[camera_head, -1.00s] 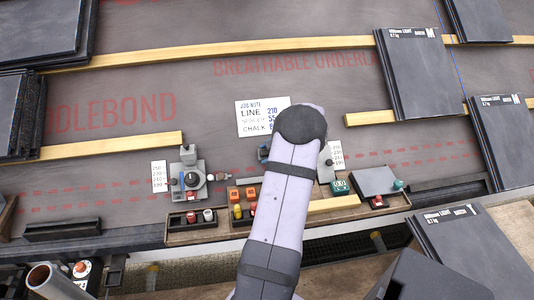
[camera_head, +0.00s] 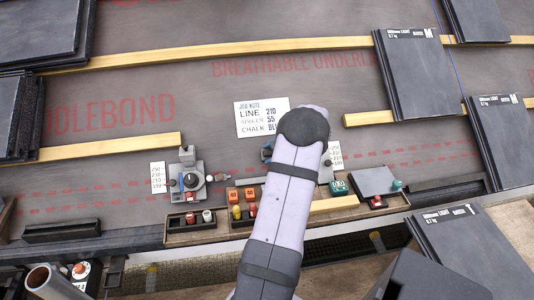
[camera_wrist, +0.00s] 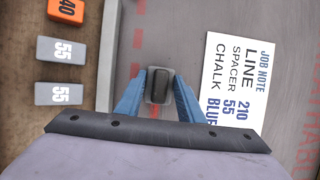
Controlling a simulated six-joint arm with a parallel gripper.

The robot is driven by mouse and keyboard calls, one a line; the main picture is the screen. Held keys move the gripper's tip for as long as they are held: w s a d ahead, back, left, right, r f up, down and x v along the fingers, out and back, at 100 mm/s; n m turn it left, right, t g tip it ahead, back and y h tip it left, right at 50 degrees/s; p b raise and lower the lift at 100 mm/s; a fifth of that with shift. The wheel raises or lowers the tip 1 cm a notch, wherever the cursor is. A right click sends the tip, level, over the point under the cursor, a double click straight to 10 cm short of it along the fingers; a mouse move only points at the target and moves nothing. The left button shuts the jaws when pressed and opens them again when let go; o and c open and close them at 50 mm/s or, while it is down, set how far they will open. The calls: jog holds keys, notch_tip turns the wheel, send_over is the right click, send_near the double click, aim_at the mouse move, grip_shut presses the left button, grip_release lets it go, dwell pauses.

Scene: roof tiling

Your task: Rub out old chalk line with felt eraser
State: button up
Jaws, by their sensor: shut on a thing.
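My gripper (camera_wrist: 158,95) has its blue fingers shut on a small grey block with a dark top, which looks like the felt eraser (camera_wrist: 160,80). The eraser is over the grey underlay, left of the job note in the wrist view; I cannot tell whether it touches the sheet. Red dashed marks (camera_wrist: 138,38) run along the underlay beside and beneath it. In the head view my arm hides the eraser and most of the gripper. A thin blue line (camera_head: 451,55) crosses the underlay at upper right. I cannot tell which mark is the old chalk line.
The job note (camera_head: 261,117) reads line 210, spacer 55, chalk blue. A wooden tray (camera_head: 222,231) with orange and grey blocks lies at the front. A grey device (camera_head: 192,180) stands left of my arm. Wooden battens (camera_head: 210,49) and slate stacks (camera_head: 420,75) border the underlay.

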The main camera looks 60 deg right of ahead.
jog(key=shift+s+d, duration=0.2)
jog(key=shift+s+d, duration=0.1)
jog(key=shift+s+d+f, duration=0.1)
jog(key=shift+s+d, duration=0.5)
jog(key=shift+d, duration=0.05)
jog(key=shift+s, duration=0.1)
jog(key=shift+s+d, duration=0.7)
jog(key=shift+d, duration=0.1)
jog(key=shift+s+d, duration=0.1)
jog(key=shift+s+d+p, duration=0.3)
jog(key=shift+s+d, duration=0.3)
jog(key=shift+s, duration=0.05)
jog(key=shift+d, duration=0.1)
jog(key=shift+s+d, duration=0.65)
